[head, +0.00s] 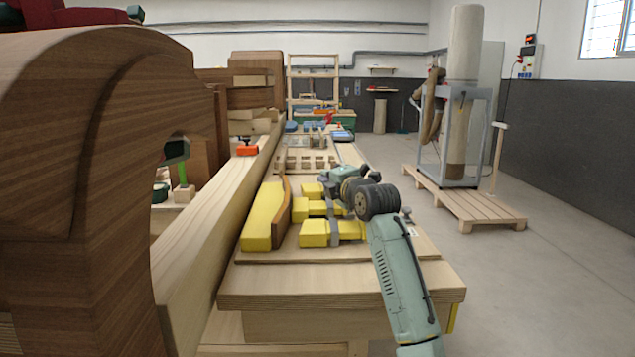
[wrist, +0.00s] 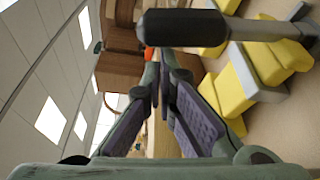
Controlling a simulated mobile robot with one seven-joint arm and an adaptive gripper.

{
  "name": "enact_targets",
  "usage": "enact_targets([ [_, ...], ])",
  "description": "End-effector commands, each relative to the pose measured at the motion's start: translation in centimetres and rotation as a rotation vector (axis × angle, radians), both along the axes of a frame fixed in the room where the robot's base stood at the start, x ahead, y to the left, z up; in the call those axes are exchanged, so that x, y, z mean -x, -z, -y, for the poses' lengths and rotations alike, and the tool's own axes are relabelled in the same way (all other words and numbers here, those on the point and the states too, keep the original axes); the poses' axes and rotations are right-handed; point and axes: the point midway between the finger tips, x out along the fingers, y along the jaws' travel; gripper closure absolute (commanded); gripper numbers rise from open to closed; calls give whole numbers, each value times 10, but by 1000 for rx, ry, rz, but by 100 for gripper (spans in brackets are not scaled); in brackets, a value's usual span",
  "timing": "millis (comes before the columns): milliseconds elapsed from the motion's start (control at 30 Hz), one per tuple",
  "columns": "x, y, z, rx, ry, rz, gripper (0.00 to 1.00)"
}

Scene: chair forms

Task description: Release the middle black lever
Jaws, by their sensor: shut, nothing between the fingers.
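A clamp lever with a thick black handle (wrist: 180,27) and a metal shaft crosses the top of the wrist view. It lies beyond and above my fingertips, and I cannot tell whether they touch. I also cannot tell for sure that it is the middle one. My gripper (wrist: 160,80) is shut and empty, its two fingers meeting below the handle. In the head view my gripper (head: 335,180) is over the far part of the yellow clamp blocks, partly hidden by my wrist. The middle yellow block (head: 308,208) lies between a near one (head: 318,234) and a far one (head: 311,190).
A curved wooden form (head: 280,212) and a long yellow block (head: 262,218) lie left of the clamps on the wooden bench (head: 310,285). A large dark wooden piece (head: 80,150) fills the left. Open floor (head: 530,270) lies to the right.

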Motion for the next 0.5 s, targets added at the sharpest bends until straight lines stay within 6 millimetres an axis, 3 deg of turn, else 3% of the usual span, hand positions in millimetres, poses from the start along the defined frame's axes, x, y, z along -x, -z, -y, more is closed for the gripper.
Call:
enact_targets([
  [200,0,-8,21,-20,3,0,100],
  [500,0,-12,37,-18,2,0,100],
])
